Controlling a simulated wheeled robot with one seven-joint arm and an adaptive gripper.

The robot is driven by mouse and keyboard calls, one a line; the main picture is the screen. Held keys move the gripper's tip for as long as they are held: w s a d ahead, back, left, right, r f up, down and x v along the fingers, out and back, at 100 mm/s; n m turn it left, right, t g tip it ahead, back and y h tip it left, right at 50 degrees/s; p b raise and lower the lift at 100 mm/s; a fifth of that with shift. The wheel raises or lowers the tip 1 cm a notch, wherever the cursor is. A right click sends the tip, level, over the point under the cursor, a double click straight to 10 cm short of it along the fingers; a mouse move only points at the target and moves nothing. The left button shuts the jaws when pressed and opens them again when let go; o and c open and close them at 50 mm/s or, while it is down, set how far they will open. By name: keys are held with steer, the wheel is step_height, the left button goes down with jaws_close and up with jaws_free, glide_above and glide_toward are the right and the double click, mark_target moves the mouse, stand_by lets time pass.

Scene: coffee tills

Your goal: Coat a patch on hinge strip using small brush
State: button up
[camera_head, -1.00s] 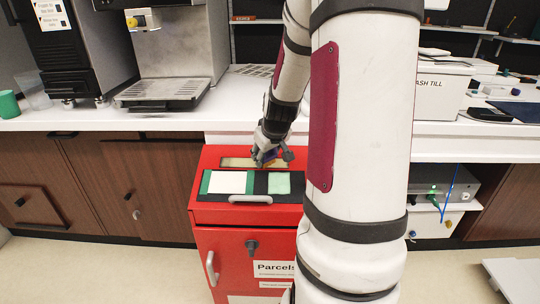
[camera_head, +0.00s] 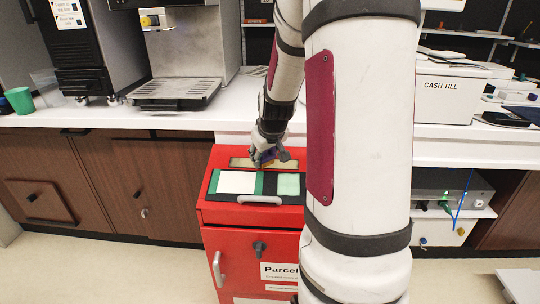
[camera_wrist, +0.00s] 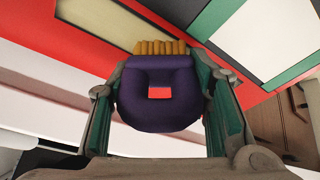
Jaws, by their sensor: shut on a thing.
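A small brush with a purple body (camera_wrist: 160,100) and a row of orange bristles is held in my gripper (camera_wrist: 165,85), whose fingers close on it from both sides. The brush (camera_head: 262,157) looks small and partly hidden in the head view, with my gripper (camera_head: 268,156) over the back of the red parcels box. A narrow beige strip, which looks like the hinge strip (camera_head: 240,162), lies along the back of the box top. It shows at the upper left in the wrist view (camera_wrist: 100,22). I cannot tell whether the bristles touch anything.
The red box (camera_head: 212,240) has a green-edged white pad (camera_head: 238,182), a pale green pad (camera_head: 289,184) and a grey handle (camera_head: 260,200) on top. A white counter (camera_head: 100,118) runs behind it, with a coffee machine (camera_head: 184,60) and a cash till (camera_head: 450,95).

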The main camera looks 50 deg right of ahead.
steer(key=shift+w+a, duration=0.3)
steer(key=shift+w, duration=0.1)
steer(key=shift+w+a, duration=0.8)
steer(key=shift+w, duration=0.2)
steer(key=shift+w+a, duration=0.8)
steer(key=shift+w, duration=0.2)
steer(key=shift+w+a, duration=0.75)
steer(key=shift+w, duration=0.3)
steer(key=shift+a, duration=0.1)
steer(key=shift+w+a, duration=0.75)
steer(key=shift+w, duration=0.25)
